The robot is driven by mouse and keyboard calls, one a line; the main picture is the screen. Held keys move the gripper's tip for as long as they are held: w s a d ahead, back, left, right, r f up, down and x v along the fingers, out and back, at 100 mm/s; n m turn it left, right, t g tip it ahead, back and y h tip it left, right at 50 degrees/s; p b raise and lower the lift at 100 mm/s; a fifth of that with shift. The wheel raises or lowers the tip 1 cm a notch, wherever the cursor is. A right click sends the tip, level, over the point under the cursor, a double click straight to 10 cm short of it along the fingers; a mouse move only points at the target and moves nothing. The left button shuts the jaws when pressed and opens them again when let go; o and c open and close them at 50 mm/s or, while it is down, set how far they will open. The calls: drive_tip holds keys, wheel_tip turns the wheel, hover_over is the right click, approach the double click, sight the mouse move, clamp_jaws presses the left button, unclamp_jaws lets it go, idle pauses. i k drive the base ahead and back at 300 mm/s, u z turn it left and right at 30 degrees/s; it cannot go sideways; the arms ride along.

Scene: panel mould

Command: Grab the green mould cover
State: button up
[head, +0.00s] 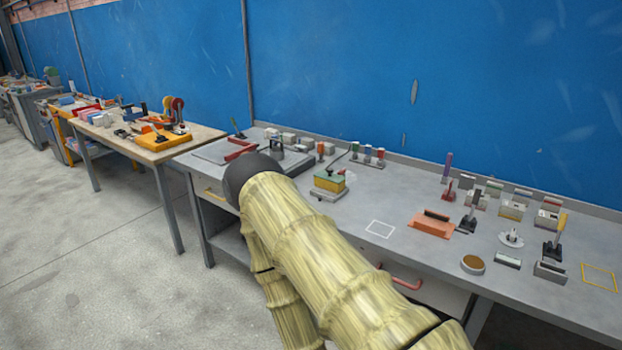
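A small dark knob or handle stands up from the cover. My arm reaches across the front of the view, and its dark rounded joint is to the left of the mould, in front of the bench. My gripper cannot be made out; it seems hidden behind the arm or out of frame.
The grey bench (400,258) has a white outlined square (380,229) right of the mould and a yellow one (598,277) at far right. An orange block (431,226) and several small tools stand right. A wooden-topped table (205,133) with tools stands left. Open floor lies in front.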

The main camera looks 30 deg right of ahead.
sight(328, 174)
drive_tip(key=u, duration=0.35)
drive_tip(key=i, duration=1.25)
drive_tip(key=z, duration=0.35)
drive_tip(key=i, duration=0.85)
drive_tip(key=z, duration=0.85)
